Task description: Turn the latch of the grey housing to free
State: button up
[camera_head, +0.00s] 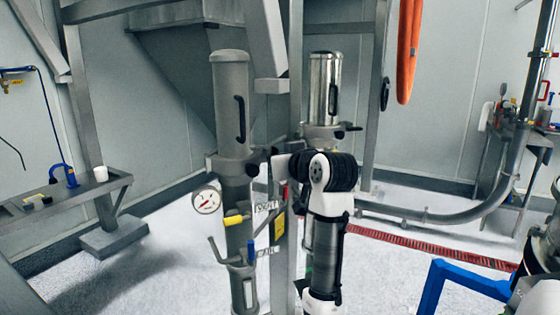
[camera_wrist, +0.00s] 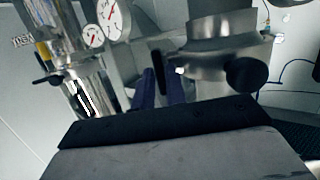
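The grey housing (camera_head: 230,105) stands upright left of centre in the head view, a dull cylinder with a black handle on its side. Dark knobs show at its lower collar, one of them (camera_head: 252,170) beside my arm's end. In the wrist view, which looks upside down, the grey housing's collar (camera_wrist: 215,55) fills the upper right, with a round black knob (camera_wrist: 245,75) on it. My gripper (camera_wrist: 160,78) shows there as two dark blue fingers with a gap between them, close to the collar. A black part lies near the left fingertip; contact is unclear.
A polished housing (camera_head: 325,90) stands right of the grey one, behind my arm. A pressure gauge (camera_head: 206,199) and a yellow-handled valve (camera_head: 235,219) sit below the grey housing. An orange hose (camera_head: 408,50) hangs at the back. A side bench (camera_head: 110,186) stands left.

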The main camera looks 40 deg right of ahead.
jog(key=o, duration=0.3)
jog(key=shift+o, duration=0.2)
jog(key=b+v, duration=0.3)
jog(key=v, duration=1)
jog(key=shift+s, duration=0.45)
jog(key=shift+a, duration=0.1)
